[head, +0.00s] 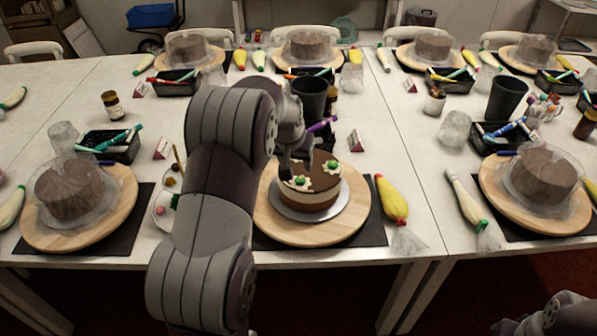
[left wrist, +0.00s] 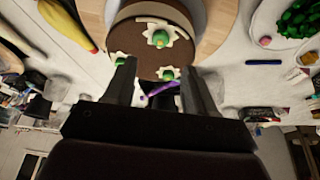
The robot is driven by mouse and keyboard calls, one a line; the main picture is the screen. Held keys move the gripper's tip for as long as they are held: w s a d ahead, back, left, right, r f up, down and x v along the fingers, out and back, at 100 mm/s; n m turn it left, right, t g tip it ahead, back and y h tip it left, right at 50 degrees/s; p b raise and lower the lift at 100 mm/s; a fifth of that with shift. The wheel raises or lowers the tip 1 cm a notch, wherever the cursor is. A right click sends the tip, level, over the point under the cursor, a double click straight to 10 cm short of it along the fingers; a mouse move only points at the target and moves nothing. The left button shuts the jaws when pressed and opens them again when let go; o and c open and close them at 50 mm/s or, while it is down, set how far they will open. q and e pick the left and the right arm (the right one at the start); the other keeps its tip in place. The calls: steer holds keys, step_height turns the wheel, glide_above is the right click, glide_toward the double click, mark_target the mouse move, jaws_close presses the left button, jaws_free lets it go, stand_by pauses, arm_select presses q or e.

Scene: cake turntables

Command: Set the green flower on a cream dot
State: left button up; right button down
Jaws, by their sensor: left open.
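The round chocolate cake (head: 312,199) stands on a silver board on a wooden turntable (head: 265,225). Its brown top carries white cream dots. Green flowers (head: 301,181) sit on cream dots, and another shows at the right edge (head: 332,164). The left wrist view shows green flowers (left wrist: 160,38) on three dots, one of them (left wrist: 168,74) lying between my fingertips in the picture. My left gripper (left wrist: 162,72) is open and empty, over the cake's far part; the arm hides part of the cake in the head view. My right gripper is out of view.
A white plate (head: 160,215) with small coloured decorations is left of the turntable, partly behind my arm. A dark cup (head: 310,97) stands behind the cake. A yellow piping bag (head: 392,200) lies right of it. Other covered cakes surround the place.

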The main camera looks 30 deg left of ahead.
arm_select(q)
steer(key=s+d+f+m+g, duration=0.1)
steer(key=s+d, duration=0.7)
steer(key=s, duration=0.3)
steer(key=s+d+f+m+g+h, duration=0.1)
steer(key=s+d+m+g, duration=0.1)
steer(key=s+d, duration=0.5)
steer(key=s, duration=0.5)
steer(key=shift+s+d+f, duration=0.25)
steer(key=shift+d, duration=0.15)
